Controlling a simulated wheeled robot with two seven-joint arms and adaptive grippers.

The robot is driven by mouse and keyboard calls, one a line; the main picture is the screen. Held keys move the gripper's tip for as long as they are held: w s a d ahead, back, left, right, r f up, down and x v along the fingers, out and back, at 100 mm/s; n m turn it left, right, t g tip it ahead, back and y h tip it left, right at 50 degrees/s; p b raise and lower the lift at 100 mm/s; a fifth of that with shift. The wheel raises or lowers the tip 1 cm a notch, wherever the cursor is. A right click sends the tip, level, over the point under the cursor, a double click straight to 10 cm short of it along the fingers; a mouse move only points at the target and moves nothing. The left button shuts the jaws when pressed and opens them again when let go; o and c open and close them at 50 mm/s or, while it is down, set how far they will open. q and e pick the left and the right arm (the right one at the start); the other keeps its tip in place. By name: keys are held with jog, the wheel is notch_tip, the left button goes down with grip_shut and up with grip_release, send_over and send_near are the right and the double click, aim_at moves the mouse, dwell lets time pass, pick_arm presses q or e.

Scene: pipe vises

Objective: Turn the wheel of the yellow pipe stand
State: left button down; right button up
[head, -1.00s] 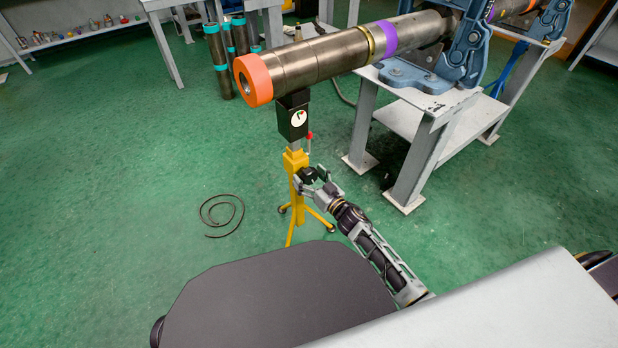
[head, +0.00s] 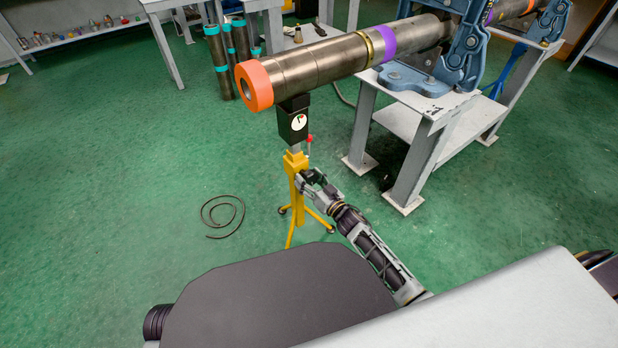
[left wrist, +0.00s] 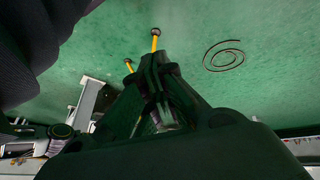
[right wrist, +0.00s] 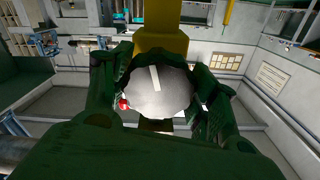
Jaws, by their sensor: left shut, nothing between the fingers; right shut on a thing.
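The yellow pipe stand (head: 297,190) stands upright on tripod legs, with its black head under the orange-ended end of a long steel pipe (head: 325,62). My right gripper (head: 307,180) is at the stand's column, below its red-knobbed lever. In the right wrist view its fingers close around the sides of a round grey wheel (right wrist: 158,95) with a pale bar on its face. The wheel is hidden by the gripper in the head view. My left gripper (left wrist: 160,75) is shut and empty in the left wrist view, with two yellow stand feet beyond it.
A grey worktable (head: 433,125) with blue pipe vises (head: 465,55) stands to the right of the stand. A coiled cable (head: 222,215) lies on the green floor to the left. Teal-banded pipes (head: 220,60) stand behind. The floor left of the stand is mostly clear.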

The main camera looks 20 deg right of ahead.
jog(key=shift+r+m+p, duration=0.1)
jog(key=shift+m+p, duration=0.9)
jog(key=shift+p, duration=0.2)
jog(key=shift+m+p, duration=0.3)
jog(key=shift+p, duration=0.1)
jog(key=shift+m+p, duration=0.4)
jog(key=shift+p, duration=0.05)
jog(key=shift+m+p, duration=0.45)
jog(key=shift+m, duration=0.05)
pick_arm(q)
jog(key=a+r, duration=0.1)
jog(key=s+a+r+g+y, duration=0.1)
jog(key=a+r+g, duration=0.1)
jog(key=r, duration=0.1)
jog(key=shift+s+r+y, duration=0.1)
jog(key=shift+s+y, duration=0.05)
jog(key=shift+y, duration=0.15)
jog(key=shift+d, duration=0.1)
pick_arm(e)
jog(key=o, duration=1)
pick_arm(q)
jog(key=shift+r, duration=0.1)
pick_arm(e)
jog(key=shift+o, duration=0.2)
pick_arm(q)
jog(key=shift+r, duration=0.1)
